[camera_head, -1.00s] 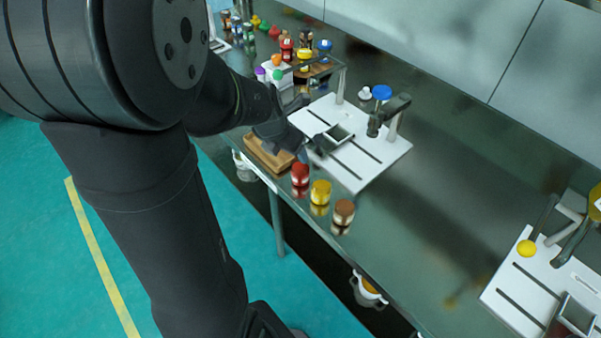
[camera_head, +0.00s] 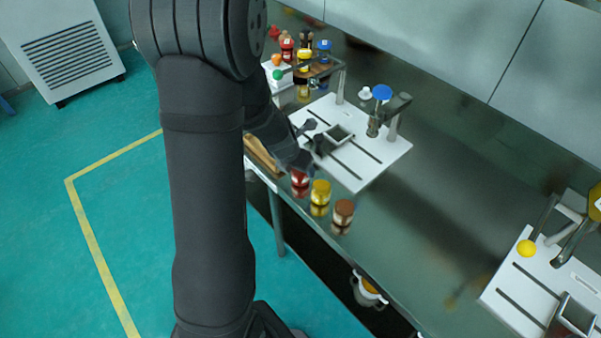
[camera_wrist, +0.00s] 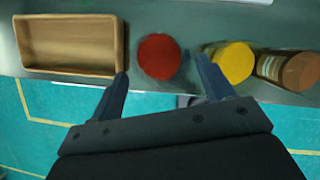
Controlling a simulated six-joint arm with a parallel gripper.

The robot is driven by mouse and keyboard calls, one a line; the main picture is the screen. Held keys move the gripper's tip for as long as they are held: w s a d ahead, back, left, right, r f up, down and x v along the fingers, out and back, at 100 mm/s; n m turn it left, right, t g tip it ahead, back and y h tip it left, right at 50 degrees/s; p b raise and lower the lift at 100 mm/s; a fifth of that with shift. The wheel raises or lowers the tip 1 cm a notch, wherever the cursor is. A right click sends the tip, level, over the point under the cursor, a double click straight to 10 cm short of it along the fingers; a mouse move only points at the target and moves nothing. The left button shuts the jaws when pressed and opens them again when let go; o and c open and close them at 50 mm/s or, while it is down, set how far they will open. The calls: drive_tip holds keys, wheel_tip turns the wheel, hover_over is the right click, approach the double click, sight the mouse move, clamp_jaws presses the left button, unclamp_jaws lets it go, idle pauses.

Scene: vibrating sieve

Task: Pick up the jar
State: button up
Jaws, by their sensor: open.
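Three small jars stand in a row near the front edge of the metal table: a red-lidded jar (camera_head: 300,180), a yellow-lidded jar (camera_head: 320,192) and a brown-lidded jar (camera_head: 343,208). My gripper (camera_head: 308,143) is beside and above the red one and partly covers it in the head view. In the wrist view my gripper (camera_wrist: 165,82) is open and empty, with the red jar (camera_wrist: 158,57) just ahead, between the lines of the two fingers. The yellow jar (camera_wrist: 232,62) is close to the right fingertip, and the brown jar (camera_wrist: 300,70) is farther right.
A wooden tray (camera_wrist: 70,18) lies left of the red jar. A white slotted board (camera_head: 375,165) with a square holder and a blue-topped item (camera_head: 382,92) is behind. More jars stand at the back left. A second board (camera_head: 515,293) is at the far right.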

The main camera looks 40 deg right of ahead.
drive_tip(key=shift+x, duration=3)
drive_tip(key=c, duration=1)
